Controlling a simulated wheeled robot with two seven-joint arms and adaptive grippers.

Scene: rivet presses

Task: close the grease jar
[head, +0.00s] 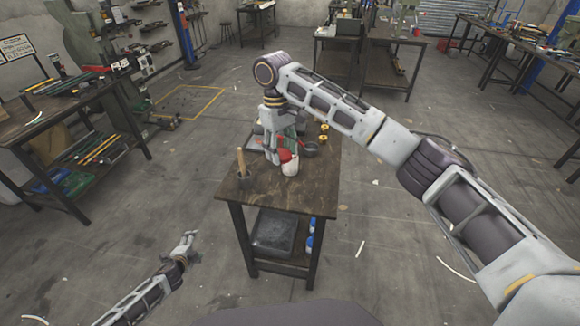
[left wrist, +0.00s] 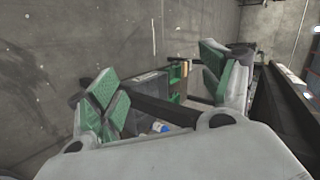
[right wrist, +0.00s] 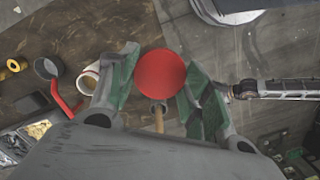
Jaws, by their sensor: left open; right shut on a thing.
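The grease jar (head: 291,168) is white and stands on the small wooden table. In the right wrist view its open round rim (right wrist: 89,79) shows, partly behind a finger. My right gripper (head: 284,148) is shut on a round red lid (right wrist: 160,75), seen flat-on between its green finger pads in the right wrist view. In the head view the red lid (head: 285,155) appears close above the jar; in the right wrist view it is to the right of the jar rim, apart from it. My left gripper (head: 188,243) is open and empty, low left of the table.
A wooden-handled tool (head: 241,163) stands at the table's left front. A dark round cup (head: 310,149), yellow rings (head: 323,138) and a red-handled item (right wrist: 66,97) lie near the jar. The wooden tabletop (head: 315,180) is clear at its front right.

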